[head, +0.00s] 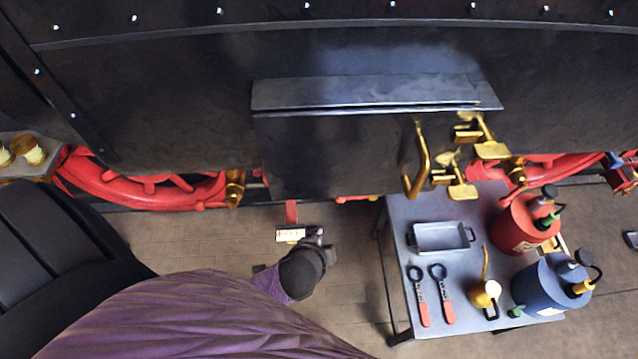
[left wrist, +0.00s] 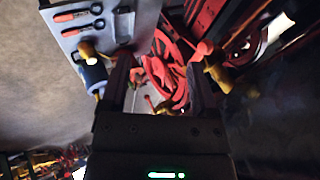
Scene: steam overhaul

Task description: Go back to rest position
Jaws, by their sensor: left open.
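My left arm comes in from the lower left of the head view in a purple sleeve. It ends at a dark wrist over the floor, left of the metal table (head: 398,205) and below the black locomotive side (head: 330,155). In the left wrist view my left gripper (left wrist: 160,80) has its two dark fingers apart, with nothing held between them. Red wheel parts (left wrist: 165,70) show beyond the gap. The fingertips are hard to make out in the head view. My right gripper is in neither view.
The table carries a tray (head: 441,237), two red-handled wrenches (head: 421,297), a small brass oiler (head: 485,293), a red can (head: 522,228) and a blue can (head: 548,284). Brass fittings (head: 462,190) stick out above it.

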